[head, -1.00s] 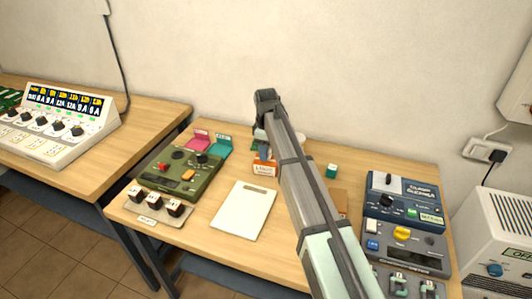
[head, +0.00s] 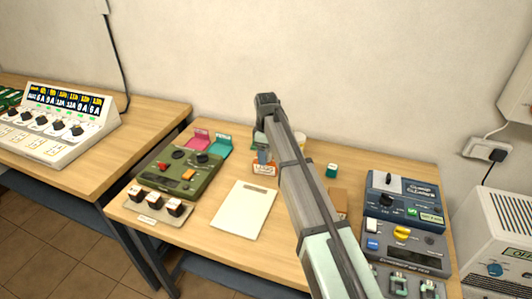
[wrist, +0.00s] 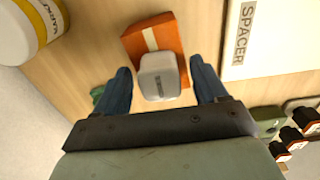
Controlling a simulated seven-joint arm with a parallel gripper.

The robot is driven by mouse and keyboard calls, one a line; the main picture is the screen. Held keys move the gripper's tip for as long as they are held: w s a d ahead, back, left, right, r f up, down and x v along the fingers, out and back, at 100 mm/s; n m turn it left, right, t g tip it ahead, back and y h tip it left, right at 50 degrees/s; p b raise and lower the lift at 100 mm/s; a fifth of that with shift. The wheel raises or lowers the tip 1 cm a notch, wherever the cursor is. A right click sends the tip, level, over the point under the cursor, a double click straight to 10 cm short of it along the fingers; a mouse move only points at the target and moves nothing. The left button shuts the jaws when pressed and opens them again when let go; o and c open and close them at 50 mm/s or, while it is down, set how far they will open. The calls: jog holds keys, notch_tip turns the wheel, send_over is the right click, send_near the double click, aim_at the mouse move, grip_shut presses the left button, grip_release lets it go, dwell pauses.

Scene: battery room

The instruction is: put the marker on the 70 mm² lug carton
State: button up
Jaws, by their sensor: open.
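My gripper (wrist: 159,72) is open, with its blue fingers on either side of a small grey block (wrist: 158,80) with dark print too small to read; there is a gap on both sides. The block lies over the near part of an orange carton (wrist: 171,38) with a pale stripe; whether it rests on it I cannot tell. In the head view my gripper (head: 264,156) is just above the orange carton with a white label (head: 264,170). I cannot read its size, nor tell for sure which thing is the marker.
A yellow and white tub (wrist: 35,28) lettered "MARKE…" stands left in the wrist view. A white board lettered "SPACER" (wrist: 285,40) lies right. In the head view a teal block (head: 332,171) and blue instrument (head: 403,198) are right, a green instrument (head: 182,172) left.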

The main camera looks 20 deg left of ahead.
jog(key=shift+r, duration=0.15)
notch_tip(320, 180, up, 12)
dwell(0.5)
